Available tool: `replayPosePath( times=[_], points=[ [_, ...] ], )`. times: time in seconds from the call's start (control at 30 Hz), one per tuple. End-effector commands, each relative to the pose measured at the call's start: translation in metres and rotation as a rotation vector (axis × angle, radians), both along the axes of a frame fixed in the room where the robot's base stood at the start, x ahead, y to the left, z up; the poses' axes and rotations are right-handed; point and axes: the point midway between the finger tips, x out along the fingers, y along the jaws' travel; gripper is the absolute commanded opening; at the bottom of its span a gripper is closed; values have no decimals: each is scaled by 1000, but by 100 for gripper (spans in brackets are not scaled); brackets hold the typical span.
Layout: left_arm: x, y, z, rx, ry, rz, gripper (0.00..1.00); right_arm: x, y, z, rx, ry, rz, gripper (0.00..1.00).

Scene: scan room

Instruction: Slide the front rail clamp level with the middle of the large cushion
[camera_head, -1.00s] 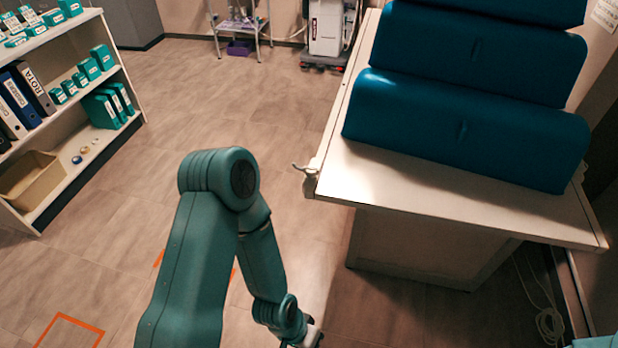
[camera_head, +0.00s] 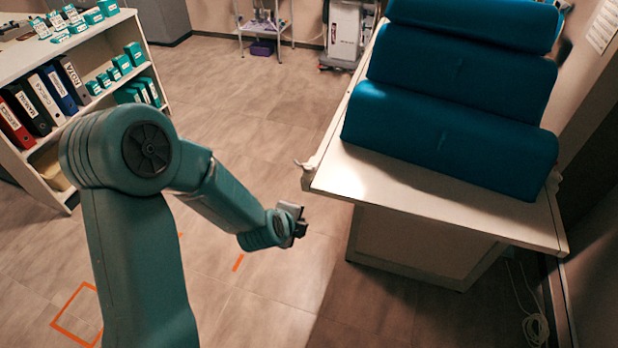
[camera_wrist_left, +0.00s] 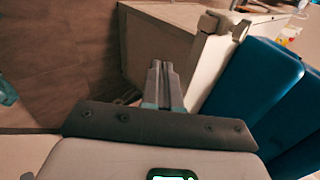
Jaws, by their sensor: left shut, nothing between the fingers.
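The front rail clamp (camera_head: 306,167), small and pale with a short handle, sits at the left edge of the white table (camera_head: 420,197), near its front corner. Three blue cushions lie across the table top. The front cushion (camera_head: 450,145) looks the longest; its middle is well right of the clamp and a little farther back. My left gripper (camera_head: 300,227) is shut and empty, below and apart from the clamp. In the left wrist view its fingers (camera_wrist_left: 163,70) are together, with a pale fitting that looks like the clamp (camera_wrist_left: 222,24) ahead to the right.
A shelf (camera_head: 70,190) with binders and teal boxes stands at the left. A wheeled white machine (camera_head: 346,32) and a trolley (camera_head: 262,25) stand at the back. Open floor (camera_head: 255,130) lies between shelf and table. A coiled cable (camera_head: 535,325) lies at the lower right.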

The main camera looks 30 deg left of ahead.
Motion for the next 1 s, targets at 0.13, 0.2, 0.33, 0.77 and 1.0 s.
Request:
replayPosePath(
  times=[0.13, 0.2, 0.33, 0.77, 1.0],
  points=[
    [7, 27, 54, 24, -71, 55, 0, 0, 0, 23, 0, -1, 2, 43],
    [8, 35, 65, 29, -85, 67, 0, 0, 0, 26, 0, -1, 2, 43],
    [10, 41, 65, 30, -87, 74, 0, 0, 0, 28, 0, 0, 1, 43],
    [66, 54, 10, 29, -83, 72, 0, 0, 0, 32, 0, 0, 1, 43],
    [101, 60, 0, 30, -87, 71, 0, 0, 0, 46, 0, 0, 1, 43]
  ],
)
